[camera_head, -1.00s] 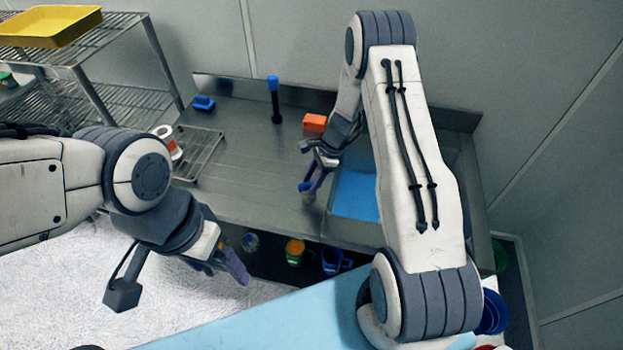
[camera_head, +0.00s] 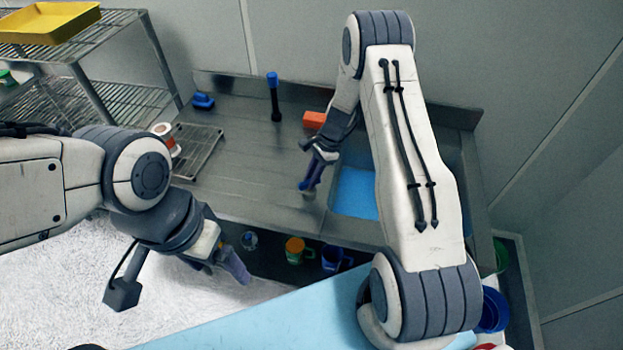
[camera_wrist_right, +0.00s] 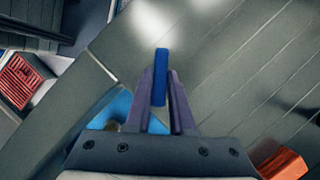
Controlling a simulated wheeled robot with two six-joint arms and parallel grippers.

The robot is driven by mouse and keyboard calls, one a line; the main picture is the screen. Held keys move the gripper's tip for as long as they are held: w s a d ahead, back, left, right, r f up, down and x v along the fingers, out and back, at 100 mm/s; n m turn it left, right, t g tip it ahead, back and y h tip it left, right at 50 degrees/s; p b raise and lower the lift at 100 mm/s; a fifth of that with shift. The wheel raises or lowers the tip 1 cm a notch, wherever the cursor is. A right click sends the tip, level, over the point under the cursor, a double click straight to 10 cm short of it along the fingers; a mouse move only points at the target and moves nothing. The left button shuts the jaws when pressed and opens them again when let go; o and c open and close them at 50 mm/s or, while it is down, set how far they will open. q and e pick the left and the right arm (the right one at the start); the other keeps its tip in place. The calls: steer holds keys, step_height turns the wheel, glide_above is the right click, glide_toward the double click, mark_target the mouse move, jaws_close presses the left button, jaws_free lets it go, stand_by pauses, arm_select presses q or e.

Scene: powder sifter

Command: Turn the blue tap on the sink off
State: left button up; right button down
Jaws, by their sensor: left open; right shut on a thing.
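The blue tap handle (camera_wrist_right: 160,65) is a narrow blue bar between the fingers of my right gripper (camera_wrist_right: 160,90) in the right wrist view. The fingers are closed on it. In the head view my right gripper (camera_head: 309,184) is at the counter beside the sink's left edge, and the fingers mostly hide the handle. The sink (camera_head: 357,192) has a blue inside, partly covered by my right arm. My left gripper (camera_head: 222,268) is open and empty, low in front of the counter's left part, away from the tap.
An orange block (camera_head: 314,119), a black post with a blue top (camera_head: 274,98), a small blue item (camera_head: 203,101) and a wire rack (camera_head: 198,150) are on the metal counter (camera_head: 240,185). Green-orange (camera_head: 295,249) and blue (camera_head: 332,259) mugs stand below. A shelf unit is at left.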

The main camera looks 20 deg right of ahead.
steer(key=n+g+b, duration=0.1)
steer(key=n, duration=0.1)
steer(key=n+g+b, duration=0.1)
steer(key=n, duration=0.2)
steer(key=shift+w+f+n+h+b, duration=0.1)
steer(key=shift+w+n+h+b, duration=0.1)
steer(key=shift+n+h+b, duration=0.15)
steer(key=shift+a+n+g+h+b, duration=0.1)
steer(key=shift+n+g+h+b, duration=0.5)
steer(key=shift+n, duration=1.35)
steer(key=c, duration=0.8)
jaws_free()
steer(key=b+v, duration=0.3)
steer(key=v, duration=0.7)
steer(key=shift+w+r, duration=0.1)
steer(key=shift+r, duration=0.3)
